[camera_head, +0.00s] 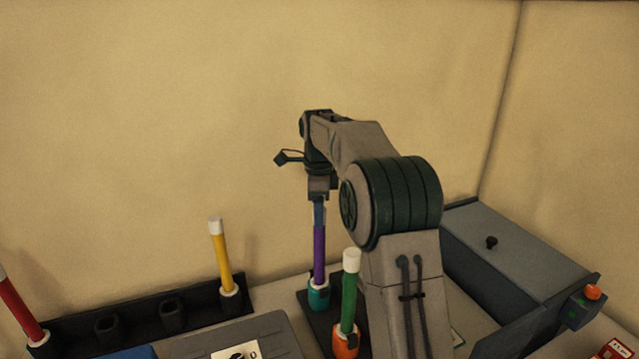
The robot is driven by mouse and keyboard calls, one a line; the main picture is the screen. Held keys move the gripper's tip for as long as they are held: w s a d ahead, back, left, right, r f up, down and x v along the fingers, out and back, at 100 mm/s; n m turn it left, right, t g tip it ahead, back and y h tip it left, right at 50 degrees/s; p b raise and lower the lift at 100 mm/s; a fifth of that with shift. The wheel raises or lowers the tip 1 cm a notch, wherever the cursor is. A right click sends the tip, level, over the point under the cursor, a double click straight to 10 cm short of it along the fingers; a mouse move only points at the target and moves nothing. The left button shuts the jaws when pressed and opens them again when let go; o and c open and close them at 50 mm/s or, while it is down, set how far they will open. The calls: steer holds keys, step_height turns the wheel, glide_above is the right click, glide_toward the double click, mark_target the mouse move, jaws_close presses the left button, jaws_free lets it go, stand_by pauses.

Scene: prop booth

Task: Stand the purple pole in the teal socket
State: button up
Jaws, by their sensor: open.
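The purple pole (319,254) stands upright with its lower end in the teal socket (319,294), in the middle of the head view. My gripper (319,212) is right above it, pointing down, with its fingers at the pole's top end. The gripper is open. The fingers cover the pole's top, so I cannot tell whether they touch it. How deep the pole sits inside the socket is hidden.
A green pole (349,300) with a white tip stands in an orange socket (345,341) just in front. A dark rack (137,321) at left holds a yellow pole (220,258), a red pole (20,308) and empty holders. A grey box (520,255) stands at right.

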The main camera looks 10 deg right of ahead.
step_height(320, 180, up, 12)
steer(key=shift+f+p, duration=0.25)
steer(key=shift+p, duration=0.2)
stand_by(0.4)
